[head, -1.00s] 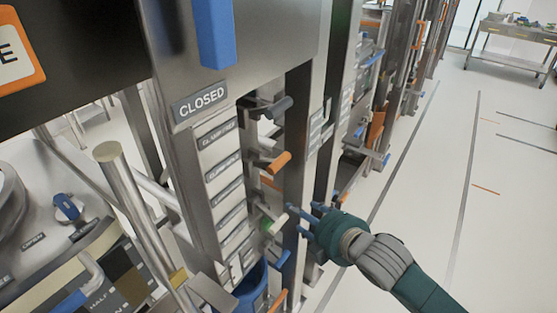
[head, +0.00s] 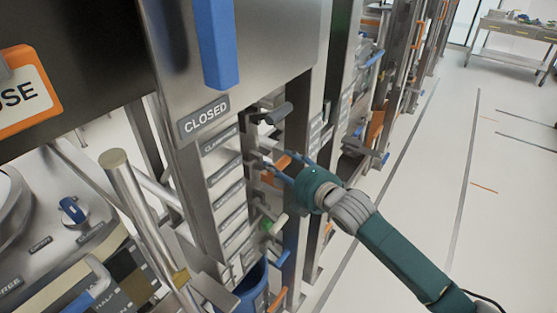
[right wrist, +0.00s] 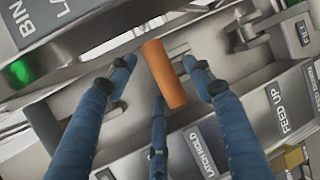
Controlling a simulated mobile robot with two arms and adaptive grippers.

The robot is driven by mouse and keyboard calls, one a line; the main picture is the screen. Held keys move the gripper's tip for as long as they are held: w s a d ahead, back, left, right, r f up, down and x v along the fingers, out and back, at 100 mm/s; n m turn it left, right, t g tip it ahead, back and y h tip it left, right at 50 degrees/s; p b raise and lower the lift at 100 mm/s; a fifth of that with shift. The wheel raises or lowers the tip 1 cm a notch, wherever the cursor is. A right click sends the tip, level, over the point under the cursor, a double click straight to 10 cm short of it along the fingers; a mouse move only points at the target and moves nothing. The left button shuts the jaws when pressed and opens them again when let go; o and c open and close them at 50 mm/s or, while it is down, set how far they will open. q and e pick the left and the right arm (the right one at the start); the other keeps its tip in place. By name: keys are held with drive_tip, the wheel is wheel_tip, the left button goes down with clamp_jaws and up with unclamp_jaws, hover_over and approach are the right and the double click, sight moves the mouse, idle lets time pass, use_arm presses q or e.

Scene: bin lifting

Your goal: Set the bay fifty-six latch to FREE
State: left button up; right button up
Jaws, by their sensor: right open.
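My right gripper (head: 280,170) is open at the column of levers below the CLOSED plate. In the right wrist view its blue fingers (right wrist: 160,85) stand on either side of an orange-handled lever (right wrist: 162,72), with a third finger below. I cannot tell whether any finger touches the handle. A LATCH HOLD label (right wrist: 200,150) is just below the handle, and a label with BIN and part of a second word (right wrist: 38,22) is at the upper left. No bay number is legible. My left gripper is not in view.
A black-handled lever (head: 279,113) sits above and a green-marked lever (head: 274,223) below. A FEED UP label (right wrist: 277,107) and a FILL label (right wrist: 301,27) are to the right in the wrist view. A blue handle (head: 217,45) hangs above. Open floor (head: 420,200) lies right.

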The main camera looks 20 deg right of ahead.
drive_tip(key=shift+x, duration=1.05)
